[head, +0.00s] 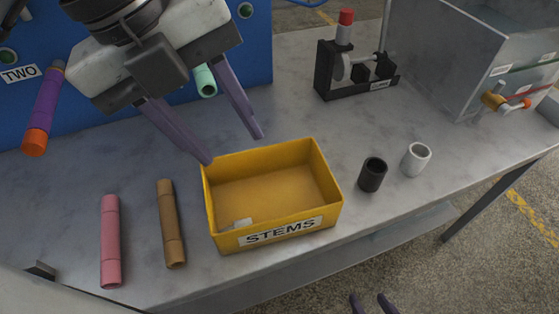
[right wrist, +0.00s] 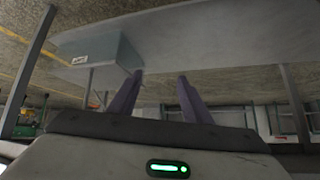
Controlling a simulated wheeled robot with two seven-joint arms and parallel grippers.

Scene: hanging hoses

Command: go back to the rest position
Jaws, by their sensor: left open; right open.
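My left gripper (head: 236,148) is open and empty in the head view, above the table with its fingertips near the back left rim of the yellow bin. My right gripper (head: 374,304) shows only as two purple fingertips at the bottom edge of the head view, in front of the table's front edge. In the right wrist view its two fingers (right wrist: 160,85) are spread apart with nothing between them, and the table's underside (right wrist: 190,45) lies beyond them.
The yellow STEMS bin (head: 322,170) stands mid-table. Pink (head: 110,240) and brown (head: 171,225) tubes lie left of it; black (head: 372,175) and white (head: 416,160) cups stand right. A black fixture (head: 350,88) and grey box (head: 440,60) are behind. A blue panel (head: 255,60) holds hoses (head: 45,105).

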